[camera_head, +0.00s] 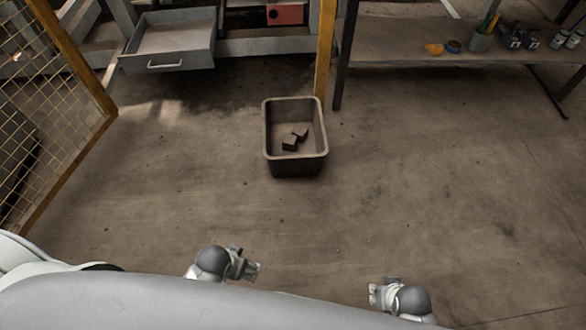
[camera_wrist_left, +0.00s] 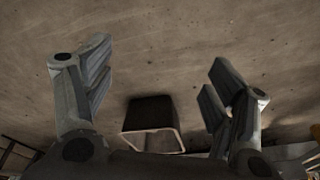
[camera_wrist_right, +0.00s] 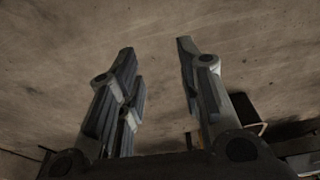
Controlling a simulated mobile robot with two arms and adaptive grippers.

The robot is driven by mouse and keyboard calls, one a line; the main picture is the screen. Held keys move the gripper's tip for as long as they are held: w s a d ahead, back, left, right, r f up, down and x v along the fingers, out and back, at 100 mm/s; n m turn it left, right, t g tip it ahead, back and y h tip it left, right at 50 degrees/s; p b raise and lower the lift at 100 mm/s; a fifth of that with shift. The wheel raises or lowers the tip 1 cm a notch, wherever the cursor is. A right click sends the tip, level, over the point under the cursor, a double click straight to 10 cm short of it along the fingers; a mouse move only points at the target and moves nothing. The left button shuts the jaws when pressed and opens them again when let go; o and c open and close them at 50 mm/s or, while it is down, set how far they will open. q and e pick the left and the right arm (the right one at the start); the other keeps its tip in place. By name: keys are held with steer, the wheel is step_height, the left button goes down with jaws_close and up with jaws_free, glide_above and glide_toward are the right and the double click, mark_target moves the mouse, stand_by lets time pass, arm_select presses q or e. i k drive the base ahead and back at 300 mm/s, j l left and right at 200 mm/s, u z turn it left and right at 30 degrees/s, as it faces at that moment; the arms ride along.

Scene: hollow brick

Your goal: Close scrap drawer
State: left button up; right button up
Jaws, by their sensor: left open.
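The scrap drawer (camera_head: 172,44) is a grey metal drawer with a bar handle (camera_head: 165,65) on its front. It is pulled out from a grey unit at the upper left of the head view, and its visible inside looks empty. My left gripper (camera_head: 252,268) is low in the head view, far from the drawer. In the left wrist view its fingers (camera_wrist_left: 158,85) are wide apart with nothing between them. My right gripper (camera_head: 378,291) is at the lower right. In the right wrist view its fingers (camera_wrist_right: 160,75) are apart and empty.
A dark bin (camera_head: 296,165) with brick pieces (camera_head: 291,142) stands on the floor mid-view. A yellow mesh fence (camera_head: 55,120) is at the left. A yellow post (camera_head: 324,50) and a workbench (camera_head: 400,50) with cups and bottles are behind.

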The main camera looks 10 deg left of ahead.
mark_target(181, 39)
steer(key=k+u, duration=0.1)
steer(key=u, duration=1.2)
